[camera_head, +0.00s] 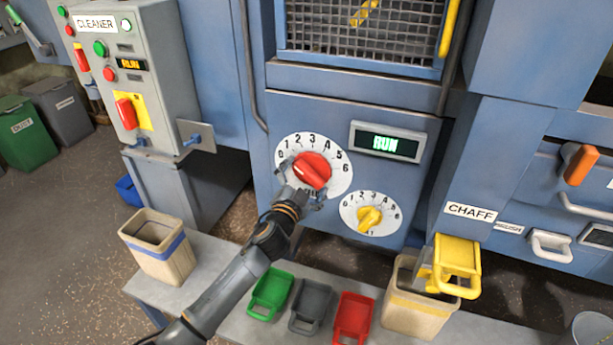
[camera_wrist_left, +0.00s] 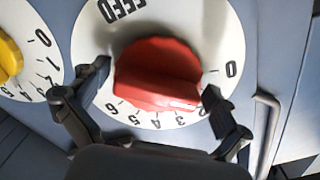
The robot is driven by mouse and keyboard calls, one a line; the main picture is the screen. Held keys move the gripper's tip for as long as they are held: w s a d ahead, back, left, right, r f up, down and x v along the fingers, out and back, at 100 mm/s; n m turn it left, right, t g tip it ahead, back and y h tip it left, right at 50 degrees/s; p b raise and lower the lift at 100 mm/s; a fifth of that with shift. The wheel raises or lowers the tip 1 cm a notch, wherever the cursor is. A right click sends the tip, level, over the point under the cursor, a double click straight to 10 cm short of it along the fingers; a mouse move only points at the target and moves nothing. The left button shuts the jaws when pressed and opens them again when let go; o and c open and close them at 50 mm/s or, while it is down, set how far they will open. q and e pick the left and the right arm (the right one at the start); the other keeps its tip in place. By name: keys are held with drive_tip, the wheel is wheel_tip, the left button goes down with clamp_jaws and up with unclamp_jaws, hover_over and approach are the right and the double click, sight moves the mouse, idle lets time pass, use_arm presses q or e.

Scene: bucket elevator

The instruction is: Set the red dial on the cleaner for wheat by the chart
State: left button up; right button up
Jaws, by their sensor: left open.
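The red dial (camera_head: 312,170) sits on a round white scale plate (camera_head: 287,148) numbered 0 to 6 on the blue machine front. In the left wrist view the red dial (camera_wrist_left: 155,72) appears upside down, with "FEED" on its plate. A pale mark on its knob lies on the side of the 2 and 3; the exact setting is unclear. My left gripper (camera_head: 300,190) is open at the dial; in the wrist view its fingers (camera_wrist_left: 155,90) stand on either side of the knob, with no clear contact. The chart is not in view. My right gripper is not in view.
A smaller yellow dial (camera_head: 369,218) sits below right, near my left gripper. The grey CLEANER control box (camera_head: 150,60) stands left. Green (camera_head: 270,296), grey (camera_head: 311,305) and red (camera_head: 353,318) scoops lie on the bench below my arm.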

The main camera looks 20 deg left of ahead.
use_arm(q)
drive_tip(key=c, duration=1)
drive_tip(key=shift+o, duration=0.2)
drive_tip(key=shift+m, duration=0.5)
drive_tip(key=m, duration=0.2)
drive_tip(key=m+p, duration=0.1)
drive_tip(key=shift+a+r+m, duration=0.15)
drive_tip(key=shift+r+m, duration=0.05)
drive_tip(key=shift+m, duration=0.2)
drive_tip(key=m+p, duration=0.1)
drive_tip(key=m, duration=0.3)
drive_tip(key=shift+r, duration=0.1)
drive_tip(key=shift+m, duration=0.5)
